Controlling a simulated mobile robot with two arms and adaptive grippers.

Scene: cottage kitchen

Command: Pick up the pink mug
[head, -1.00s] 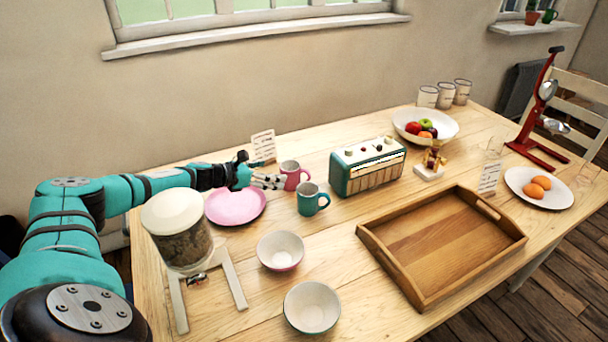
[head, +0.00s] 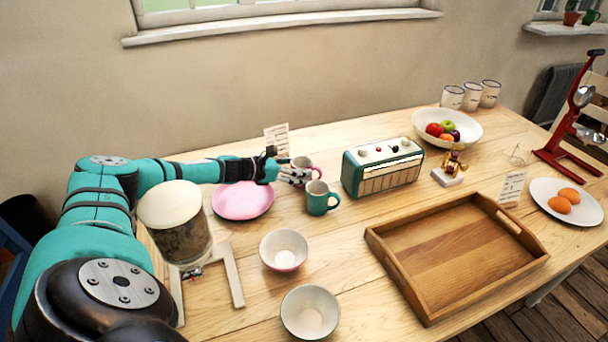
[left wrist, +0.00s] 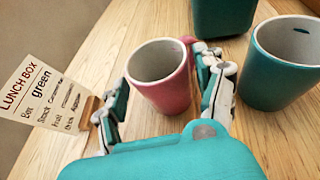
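The pink mug (head: 308,164) stands upright on the table, just behind and left of the teal mug (head: 318,199). In the left wrist view the pink mug (left wrist: 165,92) is empty, with its handle at the far right side by the right finger. My left gripper (head: 298,174) is open and low at the mug. In the left wrist view the left gripper (left wrist: 162,78) has one finger on each side of the mug. The right finger is very close to the mug; I cannot tell whether it touches. My right gripper is not in view.
A teal radio (head: 383,168) stands right of the mugs. A pink plate (head: 243,203) lies under my left forearm. A lunch box card (left wrist: 42,95) stands left of the mug. Two bowls (head: 283,250) (head: 310,312), a jar (head: 177,222) and a wooden tray (head: 455,250) are nearer.

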